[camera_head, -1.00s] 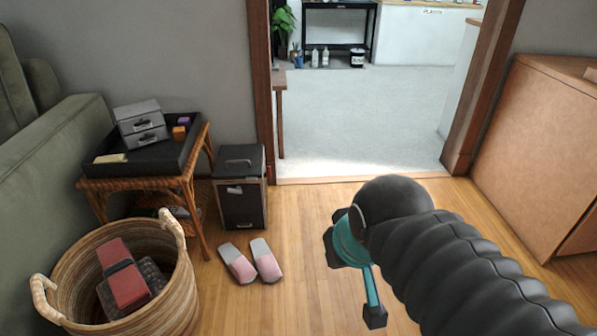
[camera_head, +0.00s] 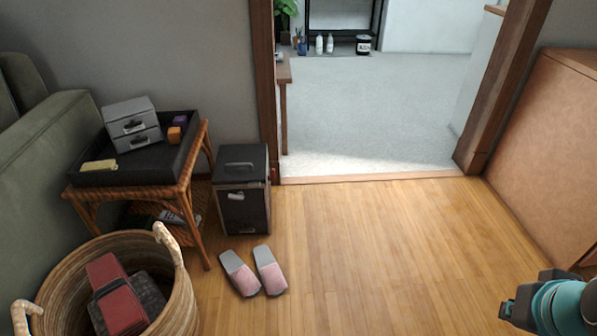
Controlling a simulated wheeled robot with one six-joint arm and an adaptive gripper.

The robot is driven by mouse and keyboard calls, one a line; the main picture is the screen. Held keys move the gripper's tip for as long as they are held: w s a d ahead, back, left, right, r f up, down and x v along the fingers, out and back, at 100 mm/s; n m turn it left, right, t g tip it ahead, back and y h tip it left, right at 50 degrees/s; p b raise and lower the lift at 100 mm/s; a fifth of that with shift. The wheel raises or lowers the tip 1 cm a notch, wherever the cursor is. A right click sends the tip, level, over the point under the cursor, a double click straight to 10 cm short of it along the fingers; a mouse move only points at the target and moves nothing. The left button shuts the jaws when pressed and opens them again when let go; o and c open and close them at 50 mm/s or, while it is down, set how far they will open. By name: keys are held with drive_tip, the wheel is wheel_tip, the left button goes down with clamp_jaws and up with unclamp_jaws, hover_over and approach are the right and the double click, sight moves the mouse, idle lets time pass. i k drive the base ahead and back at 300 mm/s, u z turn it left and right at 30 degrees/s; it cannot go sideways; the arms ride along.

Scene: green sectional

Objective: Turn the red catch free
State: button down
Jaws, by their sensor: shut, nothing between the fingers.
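A small red piece (camera_head: 274,173) shows at the right edge of the dark box (camera_head: 243,212), close to the door frame. It may be the red catch, but it is too small to tell its shape or which way it is turned. The box stands upright on the floor, with a handle on its lid and a pale latch on its front. My gripper (camera_head: 507,309) is at the lower right edge of the view, partly cut off. It is shut and empty, far to the right of the box and apart from everything.
A wicker table (camera_head: 140,181) with a black tray (camera_head: 98,177) stands left of the box. A woven basket (camera_head: 185,300) is in front of it. Slippers (camera_head: 254,271) lie before the box. The wooden floor right of them is clear, up to a brown cabinet (camera_head: 560,150).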

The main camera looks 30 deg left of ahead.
sight(271, 177)
drive_tip(key=i, duration=1.35)
drive_tip(key=u, duration=2.05)
drive_tip(key=k, duration=0.55)
drive_tip(key=u, duration=0.3)
drive_tip(key=i, duration=1.25)
drive_tip(key=z, duration=0.55)
